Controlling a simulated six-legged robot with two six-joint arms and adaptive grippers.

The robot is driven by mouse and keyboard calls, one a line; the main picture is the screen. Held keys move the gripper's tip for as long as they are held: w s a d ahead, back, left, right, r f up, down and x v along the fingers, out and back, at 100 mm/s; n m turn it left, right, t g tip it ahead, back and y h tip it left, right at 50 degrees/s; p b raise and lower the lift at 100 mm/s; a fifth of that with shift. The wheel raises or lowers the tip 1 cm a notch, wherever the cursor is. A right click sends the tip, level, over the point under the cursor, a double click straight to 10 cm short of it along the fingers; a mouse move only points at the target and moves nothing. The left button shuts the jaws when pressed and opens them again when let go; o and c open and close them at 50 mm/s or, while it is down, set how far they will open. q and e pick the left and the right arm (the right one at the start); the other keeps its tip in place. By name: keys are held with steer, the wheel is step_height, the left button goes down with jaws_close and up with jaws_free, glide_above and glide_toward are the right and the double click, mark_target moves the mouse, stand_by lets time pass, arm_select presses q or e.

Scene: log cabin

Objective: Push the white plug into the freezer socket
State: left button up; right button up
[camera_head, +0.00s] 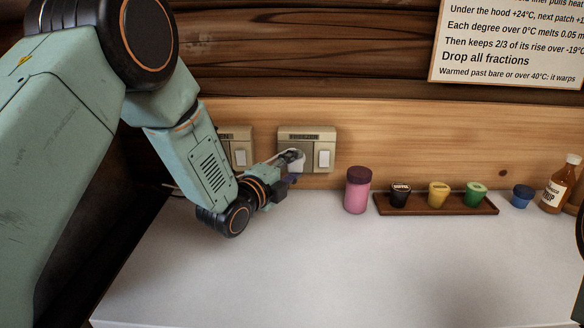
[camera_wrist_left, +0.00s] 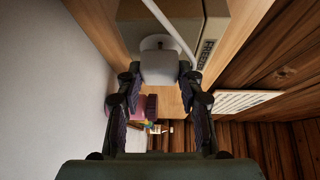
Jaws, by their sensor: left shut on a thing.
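The freezer socket (camera_head: 307,135) is a beige wall plate with a white rocker switch on its right half. My left gripper (camera_head: 291,157) is at the left half of this plate and hides much of it. In the left wrist view, the gripper (camera_wrist_left: 160,82) is shut on the white plug (camera_wrist_left: 160,68), which sits between both fingertips. A white cable runs up from the plug. A pale round part shows right behind the plug, close to the beige plate (camera_wrist_left: 216,45). I cannot tell how deep the plug sits. My right gripper is not in view.
A second wall plate (camera_head: 240,152) is partly hidden behind my left arm. On the white counter (camera_head: 270,280) stand a pink jar (camera_head: 357,192), a wooden tray (camera_head: 440,208) with several small cups, a blue cup (camera_head: 521,196) and a brown bottle (camera_head: 556,185). The counter's front is clear.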

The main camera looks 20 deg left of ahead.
arm_select(q)
steer(key=shift+w+a, duration=0.15)
steer(key=shift+w, duration=0.3)
stand_by(0.7)
steer(key=o, duration=1.3)
steer(key=shift+c, duration=0.2)
steer(key=f+v, duration=0.1)
steer(key=v, duration=1.1)
steer(key=shift+r, duration=0.45)
steer(key=shift+s+f, duration=0.1)
